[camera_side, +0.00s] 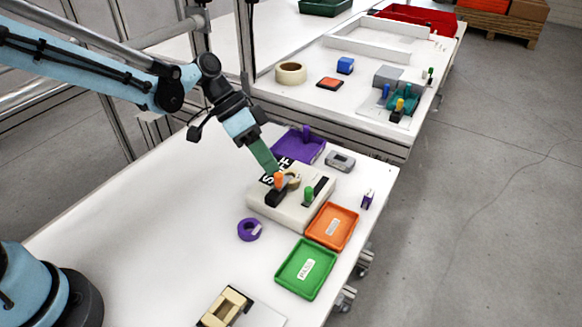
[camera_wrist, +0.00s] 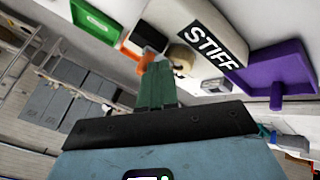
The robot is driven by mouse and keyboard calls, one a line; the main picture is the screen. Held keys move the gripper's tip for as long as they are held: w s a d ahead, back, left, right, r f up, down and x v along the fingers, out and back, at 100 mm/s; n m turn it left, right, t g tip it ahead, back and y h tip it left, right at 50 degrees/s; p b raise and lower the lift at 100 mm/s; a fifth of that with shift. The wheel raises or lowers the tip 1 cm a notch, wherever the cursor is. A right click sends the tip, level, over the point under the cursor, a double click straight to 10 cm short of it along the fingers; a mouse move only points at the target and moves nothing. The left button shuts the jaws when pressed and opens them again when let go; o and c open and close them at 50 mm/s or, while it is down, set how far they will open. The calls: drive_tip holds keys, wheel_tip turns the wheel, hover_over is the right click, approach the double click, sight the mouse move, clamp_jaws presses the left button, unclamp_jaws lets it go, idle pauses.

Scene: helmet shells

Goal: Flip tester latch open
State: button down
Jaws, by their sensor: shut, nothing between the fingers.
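The tester (camera_side: 290,208) is a cream box on the white table, with a black label reading STIFF in the wrist view (camera_wrist: 213,45). On its top are a black latch with an orange tip (camera_side: 279,180), a round tan part (camera_side: 293,180) and a green-tipped lever (camera_side: 309,194). The orange tip stands up in the side view. My gripper (camera_side: 273,171) is shut and empty, its green fingers pointing down right beside the orange tip. In the wrist view the fingertips (camera_wrist: 157,64) overlap the orange part (camera_wrist: 133,52); I cannot tell whether they touch.
A purple tray (camera_side: 303,148) lies behind the tester, with a grey device (camera_side: 340,161) near it. Orange (camera_side: 345,212) and green (camera_side: 290,283) trays sit in front and right. A purple ring (camera_side: 249,230) lies left of them. The table's left part is clear.

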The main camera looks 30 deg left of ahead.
drive_tip(key=shift+s, duration=1.4)
drive_tip(key=w+a+r, duration=0.2)
drive_tip(key=a+r, duration=0.6)
drive_tip(key=a, duration=0.1)
drive_tip(key=shift+a, duration=0.15)
drive_tip(key=s+a+f+n+t+y, duration=0.1)
drive_tip(key=s+a+n+t+y, duration=0.3)
drive_tip(key=s, duration=0.7)
drive_tip(key=n+t+y, duration=0.2)
drive_tip(key=n+y, duration=0.1)
drive_tip(key=n, duration=0.1)
drive_tip(key=shift+s+a+f+t, duration=0.15)
drive_tip(key=shift+f+t, duration=0.25)
